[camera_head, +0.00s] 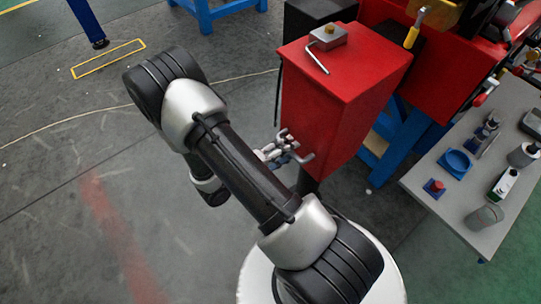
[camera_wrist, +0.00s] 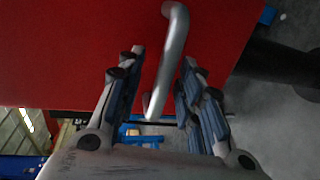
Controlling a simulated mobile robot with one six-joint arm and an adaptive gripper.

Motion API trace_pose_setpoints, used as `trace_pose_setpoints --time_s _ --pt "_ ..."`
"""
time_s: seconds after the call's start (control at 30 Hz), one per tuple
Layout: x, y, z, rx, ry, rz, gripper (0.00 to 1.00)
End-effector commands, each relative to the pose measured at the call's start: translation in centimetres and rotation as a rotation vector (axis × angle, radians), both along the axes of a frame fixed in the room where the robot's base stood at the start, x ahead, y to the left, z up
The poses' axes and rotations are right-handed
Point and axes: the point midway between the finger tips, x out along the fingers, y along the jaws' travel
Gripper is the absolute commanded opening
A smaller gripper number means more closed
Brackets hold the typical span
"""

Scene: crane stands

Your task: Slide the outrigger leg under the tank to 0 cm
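The red tank (camera_head: 335,85) stands right of my arm, and its red face fills the top of the wrist view (camera_wrist: 80,50). A bent grey metal handle (camera_wrist: 172,55) sits at this face. My gripper (camera_wrist: 163,62) is open, with one finger on each side of the handle and gaps to both. In the head view my gripper (camera_head: 280,147) is beside the tank's lower left side. A dark post (camera_head: 307,184) shows below the tank, partly hidden by my arm; a dark cylinder (camera_wrist: 285,66) shows at right in the wrist view. I cannot read any leg extension scale.
A grey table (camera_head: 430,182) with bottles and small parts stands at right. A small block and a bent rod (camera_head: 317,62) lie on the tank top. The floor at left is mostly clear.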

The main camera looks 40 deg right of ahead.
Motion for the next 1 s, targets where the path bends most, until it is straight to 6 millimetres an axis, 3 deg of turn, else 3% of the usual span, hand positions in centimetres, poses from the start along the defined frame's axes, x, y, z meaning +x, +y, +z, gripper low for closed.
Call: trace_pose_setpoints --time_s 0.1,0.33,0.5,0.87,1.0 --pt "0.2 2.8 0.6 0.0 -0.003 0.009 0.33" --pt "-0.1 7.0 1.5 0.0 -0.003 0.005 0.33" --pt "-0.2 8.4 1.8 -0.001 -0.003 0.003 0.33" --pt "-0.2 8.8 1.9 -0.001 -0.001 0.002 0.33" --pt "0.0 11.8 2.9 -0.002 -0.004 0.008 0.33"
